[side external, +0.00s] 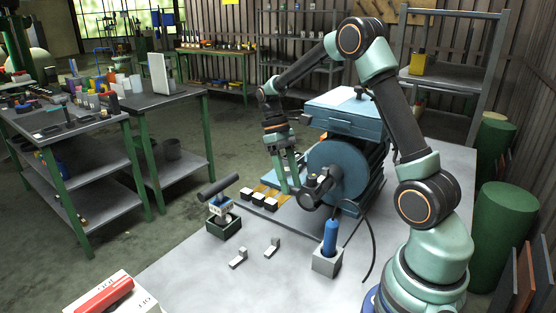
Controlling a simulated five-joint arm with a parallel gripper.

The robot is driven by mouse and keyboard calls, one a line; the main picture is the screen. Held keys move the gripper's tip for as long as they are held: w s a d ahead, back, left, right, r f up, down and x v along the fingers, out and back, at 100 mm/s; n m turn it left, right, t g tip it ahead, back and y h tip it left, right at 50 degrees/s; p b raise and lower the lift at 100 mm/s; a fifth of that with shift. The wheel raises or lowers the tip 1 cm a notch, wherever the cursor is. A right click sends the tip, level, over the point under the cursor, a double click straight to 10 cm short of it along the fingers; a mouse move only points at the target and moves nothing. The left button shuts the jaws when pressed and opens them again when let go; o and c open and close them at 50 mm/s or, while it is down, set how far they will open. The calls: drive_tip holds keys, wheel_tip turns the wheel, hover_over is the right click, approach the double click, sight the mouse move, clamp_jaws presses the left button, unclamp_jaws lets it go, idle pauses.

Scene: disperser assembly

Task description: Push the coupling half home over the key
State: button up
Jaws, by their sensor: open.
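My gripper (289,190) points down at the front left of the blue machine (345,117). Its fingers are apart and I see nothing between them. A dark cylindrical part (313,190), which looks like the coupling half, sits in front of the machine's large blue disc (338,165), just right of my fingertips. I cannot tell whether the fingers touch it. The key is too small or hidden to make out, and so is how far the coupling half sits along the shaft.
A dark-headed mallet (219,187) stands in a dark holder (224,226) at left. A blue-handled tool (330,238) stands in a grey block (327,262). Small metal pieces (238,259) lie in front. Black-and-white blocks (258,198) line the board. A dark cable (371,250) curves at right.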

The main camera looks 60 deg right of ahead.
drive_tip(key=shift+f, duration=0.15)
drive_tip(key=shift+c, duration=0.4)
clamp_jaws()
idle(1.0)
